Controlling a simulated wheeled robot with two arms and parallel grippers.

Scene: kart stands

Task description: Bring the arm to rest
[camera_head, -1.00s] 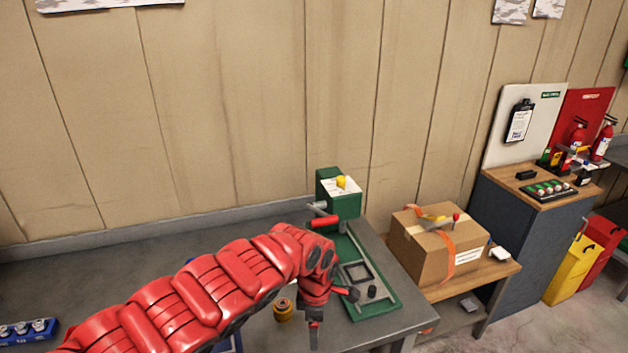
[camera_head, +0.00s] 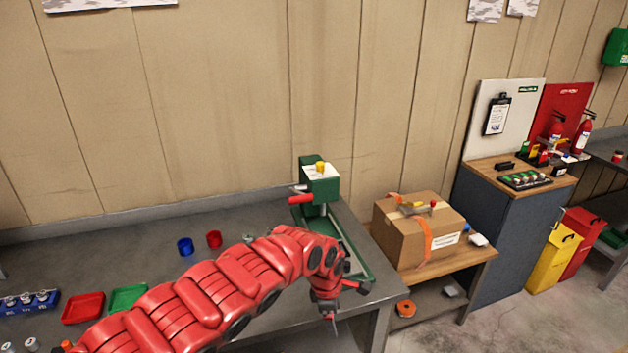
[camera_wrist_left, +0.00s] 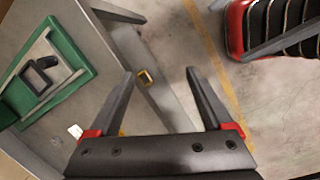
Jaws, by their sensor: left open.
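My left arm (camera_head: 215,290) is red and reaches in from the lower left across the grey workbench (camera_head: 155,222). My left gripper (camera_head: 334,322) points down at the bench's right front edge. In the left wrist view its two dark fingers (camera_wrist_left: 160,75) are apart with nothing held between them. Beyond the fingers are the bench's edge and the concrete floor. My right gripper is in neither view.
A green press (camera_head: 320,182) stands behind my left gripper; its green base (camera_wrist_left: 75,70) shows in the wrist view. A cardboard box (camera_head: 405,240) sits on a lower wooden table to the right. Cups and trays lie on the bench's left. Open floor (camera_head: 480,325) shows at the lower right.

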